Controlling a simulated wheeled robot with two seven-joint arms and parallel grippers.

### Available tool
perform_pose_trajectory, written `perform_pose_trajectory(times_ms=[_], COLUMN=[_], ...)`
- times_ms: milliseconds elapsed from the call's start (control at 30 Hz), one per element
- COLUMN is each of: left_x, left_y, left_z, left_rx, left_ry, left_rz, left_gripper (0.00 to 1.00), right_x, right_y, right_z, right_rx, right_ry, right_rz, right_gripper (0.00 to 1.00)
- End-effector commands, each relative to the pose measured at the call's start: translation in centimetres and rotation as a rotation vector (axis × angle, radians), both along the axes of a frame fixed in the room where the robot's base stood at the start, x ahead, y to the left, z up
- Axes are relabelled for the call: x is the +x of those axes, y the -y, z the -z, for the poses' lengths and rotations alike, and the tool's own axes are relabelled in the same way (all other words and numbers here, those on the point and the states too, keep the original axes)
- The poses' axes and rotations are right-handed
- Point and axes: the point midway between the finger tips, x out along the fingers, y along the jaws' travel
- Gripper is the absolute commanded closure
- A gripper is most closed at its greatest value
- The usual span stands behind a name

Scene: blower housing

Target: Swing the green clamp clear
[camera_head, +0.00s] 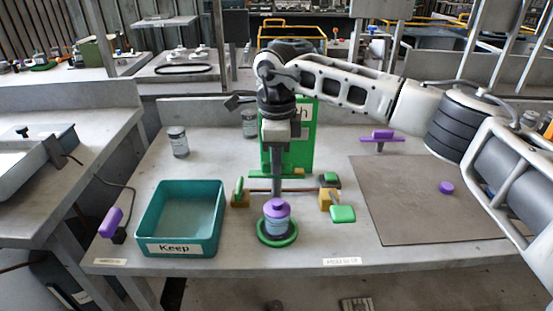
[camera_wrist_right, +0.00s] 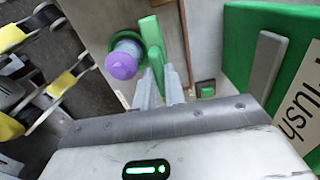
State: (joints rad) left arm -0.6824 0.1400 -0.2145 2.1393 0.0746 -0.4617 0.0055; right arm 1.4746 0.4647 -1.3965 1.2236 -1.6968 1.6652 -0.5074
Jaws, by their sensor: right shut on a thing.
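The green clamp (camera_wrist_right: 152,40) shows in the right wrist view as a slim green bar. My right gripper (camera_wrist_right: 160,85) is shut on it, with one finger on each side. In the head view my right gripper (camera_head: 277,192) reaches straight down, just behind a canister with a purple top (camera_head: 277,209). The held part cannot be made out there. The canister stands upright in a green ring (camera_head: 277,240) and sits beside the clamp in the right wrist view, where its purple top (camera_wrist_right: 121,65) shows. My left gripper is not in view.
Yellow blocks with green parts (camera_head: 240,200) flank the gripper, with a green pad (camera_head: 342,214) at right. A green board (camera_head: 303,140) stands behind. The grey mat (camera_head: 425,205) is mostly bare, with a purple piece (camera_head: 446,188).

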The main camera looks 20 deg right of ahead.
Motion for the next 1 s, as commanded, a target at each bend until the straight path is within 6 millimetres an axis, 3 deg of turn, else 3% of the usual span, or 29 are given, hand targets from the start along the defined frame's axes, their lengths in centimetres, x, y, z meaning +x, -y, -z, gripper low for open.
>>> perform_pose_trajectory(times_ms=[500, 533, 600, 1000], left_x=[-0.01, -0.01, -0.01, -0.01], left_y=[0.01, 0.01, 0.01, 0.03], left_z=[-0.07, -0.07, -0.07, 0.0], left_rx=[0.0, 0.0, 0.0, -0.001], left_ry=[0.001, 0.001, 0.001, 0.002], left_rz=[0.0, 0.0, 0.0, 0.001], left_gripper=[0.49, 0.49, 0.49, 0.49], right_x=[0.14, 0.14, 0.14, 0.09], right_y=[0.02, 0.02, 0.0, 0.0], right_z=[-0.28, -0.29, -0.28, -0.84], right_rx=[0.003, 0.003, 0.003, 0.001], right_ry=[0.006, 0.006, 0.006, 0.003], right_rz=[-0.019, -0.019, -0.019, -0.02], right_gripper=[1.0, 0.85, 0.66, 0.66])
